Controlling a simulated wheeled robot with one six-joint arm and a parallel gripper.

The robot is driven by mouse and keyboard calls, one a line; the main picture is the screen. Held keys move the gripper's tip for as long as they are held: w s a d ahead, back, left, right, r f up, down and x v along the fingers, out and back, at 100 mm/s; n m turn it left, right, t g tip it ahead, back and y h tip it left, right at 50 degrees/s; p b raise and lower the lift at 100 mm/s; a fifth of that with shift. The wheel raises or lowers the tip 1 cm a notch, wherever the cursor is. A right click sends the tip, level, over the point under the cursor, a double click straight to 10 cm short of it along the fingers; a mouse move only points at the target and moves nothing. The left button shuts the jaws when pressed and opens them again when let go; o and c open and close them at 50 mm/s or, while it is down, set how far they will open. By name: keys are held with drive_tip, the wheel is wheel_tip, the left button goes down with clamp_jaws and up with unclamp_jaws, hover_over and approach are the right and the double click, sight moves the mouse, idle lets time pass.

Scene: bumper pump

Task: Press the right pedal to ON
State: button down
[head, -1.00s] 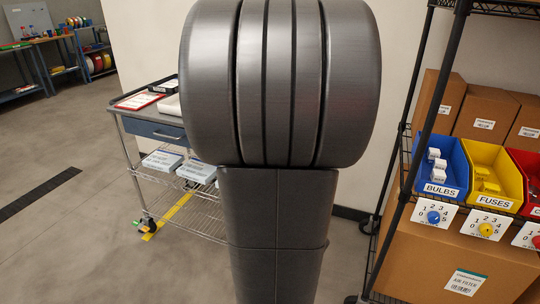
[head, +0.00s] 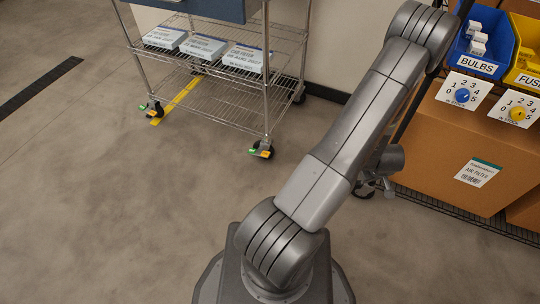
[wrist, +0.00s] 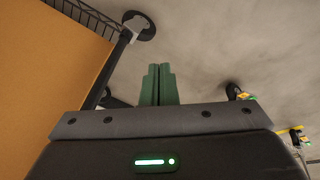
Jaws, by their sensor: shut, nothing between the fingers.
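The wire cart stands at the back left on casters. Its right front caster carries the right pedal (head: 262,152), with a green part on the left and an orange part on the right. The left pedal (head: 151,111), also green and orange, is on the left front caster. My arm reaches up and right, well right of the cart. My gripper's green fingers (wrist: 158,85) are together and empty in the wrist view, apart from any pedal. In the head view the fingers are not clearly visible behind my arm. A caster (wrist: 237,92) shows right of them in the wrist view.
A rack with a blue bulb bin (head: 482,42), dial cards and a large cardboard box (head: 440,155) stands at the right, near my arm. A yellow floor strip (head: 180,98) runs under the cart. The floor between my base and the cart is clear.

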wheel_tip(320, 180, down, 16)
drive_tip(key=s+a+t+y+b, duration=0.1)
drive_tip(key=t+y+b, duration=0.1)
drive_tip(key=y+b, duration=0.1)
drive_tip(key=shift+a+r+n+y, duration=0.2)
drive_tip(key=shift+n+y, duration=0.1)
drive_tip(key=shift+n, duration=0.1)
drive_tip(key=shift+w, duration=0.1)
